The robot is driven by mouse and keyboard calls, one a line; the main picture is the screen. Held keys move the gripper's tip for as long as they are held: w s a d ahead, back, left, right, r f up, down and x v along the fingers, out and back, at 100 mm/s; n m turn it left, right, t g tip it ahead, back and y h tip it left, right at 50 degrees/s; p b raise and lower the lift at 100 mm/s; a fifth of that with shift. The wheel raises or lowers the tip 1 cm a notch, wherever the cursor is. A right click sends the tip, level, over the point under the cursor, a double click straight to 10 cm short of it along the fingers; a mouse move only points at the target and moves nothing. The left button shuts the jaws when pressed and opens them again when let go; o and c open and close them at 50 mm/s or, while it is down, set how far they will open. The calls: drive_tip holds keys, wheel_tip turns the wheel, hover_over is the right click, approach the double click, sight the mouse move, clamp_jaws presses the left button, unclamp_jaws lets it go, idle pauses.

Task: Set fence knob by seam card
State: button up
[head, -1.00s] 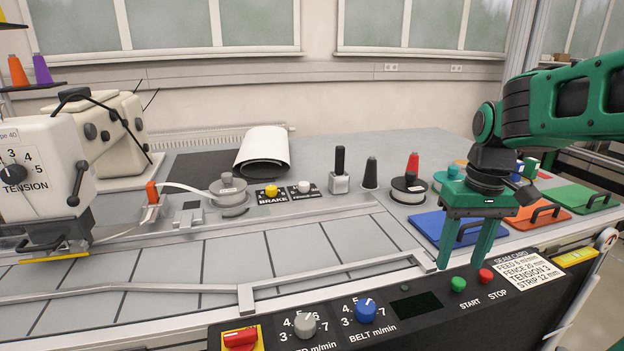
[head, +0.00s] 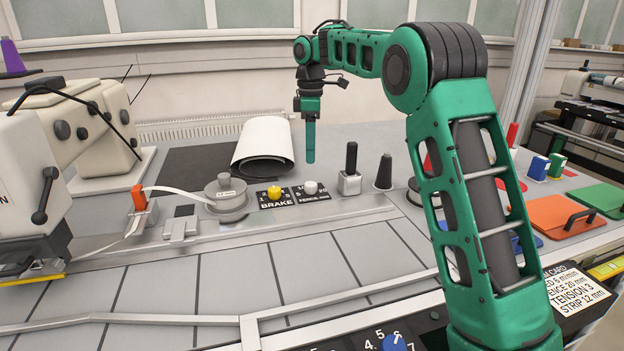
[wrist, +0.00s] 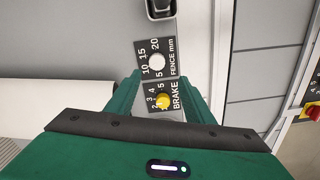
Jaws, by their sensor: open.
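The fence knob (head: 310,187) is a white knob on a black plate with printed numbers, right of the yellow brake knob (head: 274,192). In the wrist view the fence knob (wrist: 157,64) lies beyond my fingertips, and the brake knob (wrist: 163,101) shows between my fingers. My gripper (head: 310,160) is open and empty, pointing down above the back of the table near the knobs, not touching them. It also shows in the wrist view (wrist: 163,88). The seam card (head: 575,290) at lower right is partly hidden by my arm; it reads fence 20 mm, tension 3, strip 12 mm.
A metal block with a black handle (head: 350,172) and a dark cone (head: 384,174) stand right of the fence knob. A grey round canister (head: 226,192) stands left of the brake knob. A white roll (head: 262,145) lies behind. The seamed tabletop in front is clear.

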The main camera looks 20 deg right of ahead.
sight(311, 183)
drive_tip(key=f, duration=1.1)
drive_tip(key=shift+w+d, duration=0.15)
drive_tip(key=shift+w, duration=0.2)
drive_tip(key=shift+c, duration=0.6)
drive_tip(key=c, duration=0.9)
